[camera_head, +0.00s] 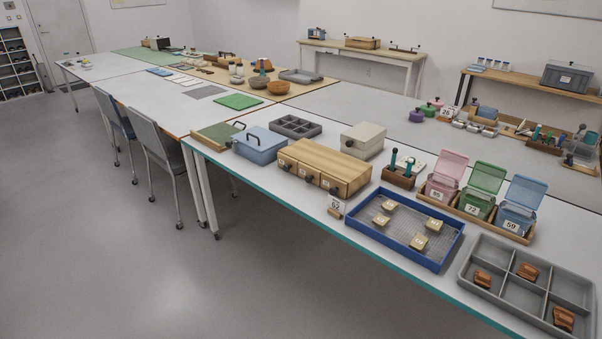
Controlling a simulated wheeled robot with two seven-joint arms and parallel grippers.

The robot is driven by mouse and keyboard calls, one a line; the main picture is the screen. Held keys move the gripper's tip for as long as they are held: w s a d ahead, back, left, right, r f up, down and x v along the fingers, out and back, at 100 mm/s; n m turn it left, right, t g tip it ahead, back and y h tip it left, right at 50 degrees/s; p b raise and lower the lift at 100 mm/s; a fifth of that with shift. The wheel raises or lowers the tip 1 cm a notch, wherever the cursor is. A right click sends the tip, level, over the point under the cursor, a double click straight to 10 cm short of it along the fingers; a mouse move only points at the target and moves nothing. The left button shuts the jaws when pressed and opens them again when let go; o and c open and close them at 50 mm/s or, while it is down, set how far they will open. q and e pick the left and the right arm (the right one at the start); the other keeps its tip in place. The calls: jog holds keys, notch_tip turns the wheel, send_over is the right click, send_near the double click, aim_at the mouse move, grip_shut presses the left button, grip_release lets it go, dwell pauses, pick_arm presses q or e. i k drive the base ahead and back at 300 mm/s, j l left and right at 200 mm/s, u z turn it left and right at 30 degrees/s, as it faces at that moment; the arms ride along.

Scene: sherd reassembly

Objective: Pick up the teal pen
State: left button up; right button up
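A small brown wooden holder (397,179) stands on the near table, between the wooden drawer box and the lidded bins. Slim dark teal upright items (409,167) stand in it; they look like pens or tool handles, too small to tell which. More teal upright items (537,132) show at a second wooden holder (543,146) on the table behind, at the right. I cannot tell which of these is the teal pen. Neither of my grippers is in view.
Around the near holder are a wooden drawer box (325,167), pink, green and blue lidded bins (481,188) and a blue mesh tray (443,258) with several tan pieces. A grey compartment tray (500,282) holds reddish-brown sherds. Open floor lies left of the near table.

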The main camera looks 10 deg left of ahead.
aim_at(409, 163)
jog(key=i+l, duration=0.3)
jog(key=l, duration=0.2)
jog(key=i+l+z, duration=0.15)
jog(key=i+l, duration=0.15)
jog(key=l, duration=0.2)
